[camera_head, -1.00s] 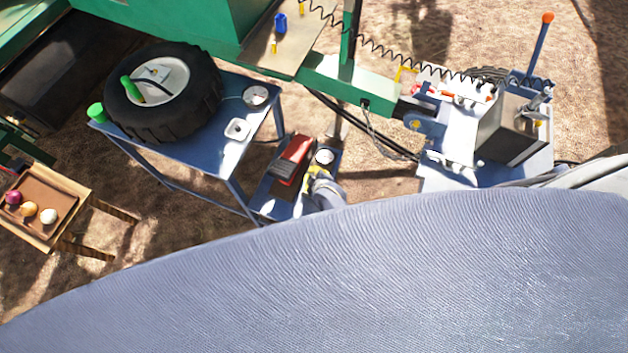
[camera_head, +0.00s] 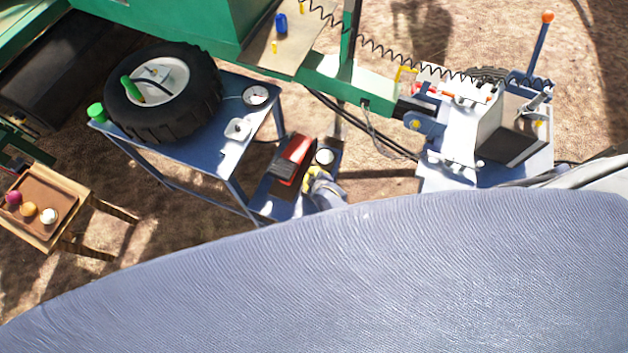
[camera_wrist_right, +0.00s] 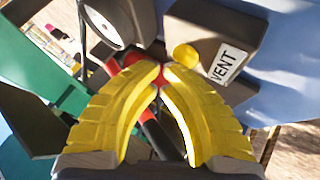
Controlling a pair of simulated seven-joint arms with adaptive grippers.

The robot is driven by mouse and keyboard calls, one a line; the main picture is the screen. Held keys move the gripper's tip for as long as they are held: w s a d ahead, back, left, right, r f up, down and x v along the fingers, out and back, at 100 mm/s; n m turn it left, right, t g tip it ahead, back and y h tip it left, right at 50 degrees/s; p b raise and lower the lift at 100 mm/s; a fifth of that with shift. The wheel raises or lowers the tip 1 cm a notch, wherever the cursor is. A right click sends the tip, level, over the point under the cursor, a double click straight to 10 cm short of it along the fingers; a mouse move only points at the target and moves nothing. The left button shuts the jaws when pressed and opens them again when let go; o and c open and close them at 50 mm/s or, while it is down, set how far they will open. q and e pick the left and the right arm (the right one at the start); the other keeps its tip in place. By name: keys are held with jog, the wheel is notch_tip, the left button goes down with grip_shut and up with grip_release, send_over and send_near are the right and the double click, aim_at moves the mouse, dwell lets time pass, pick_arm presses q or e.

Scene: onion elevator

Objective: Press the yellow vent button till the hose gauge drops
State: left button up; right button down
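The yellow vent button (camera_wrist_right: 185,56) is a round knob on a dark grey box (camera_wrist_right: 212,38) with a white VENT label (camera_wrist_right: 228,64). My right gripper (camera_wrist_right: 164,72) has two yellow ribbed fingers with their tips together. The tips are right beside the button; I cannot tell whether they touch it. A round white gauge (camera_wrist_right: 104,20) is partly visible at the top left of the wrist view. In the head view my right gripper (camera_head: 311,180) is small and partly hidden by my own sleeve-like arm, near a red unit (camera_head: 297,153) and a gauge (camera_head: 324,156). My left gripper is not visible.
A blue table (camera_head: 195,150) holds a black tire (camera_head: 197,112) and another round gauge (camera_head: 256,95). A wooden tray (camera_head: 58,195) with onions is at the left. A metal-topped machine (camera_head: 440,180) stands at the right. A coiled cord (camera_head: 380,55) hangs above.

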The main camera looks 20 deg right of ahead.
jog(key=shift+r, duration=0.15)
dwell(0.5)
jog(key=shift+r, duration=0.8)
jog(key=shift+r, duration=0.1)
jog(key=shift+r, duration=2.4)
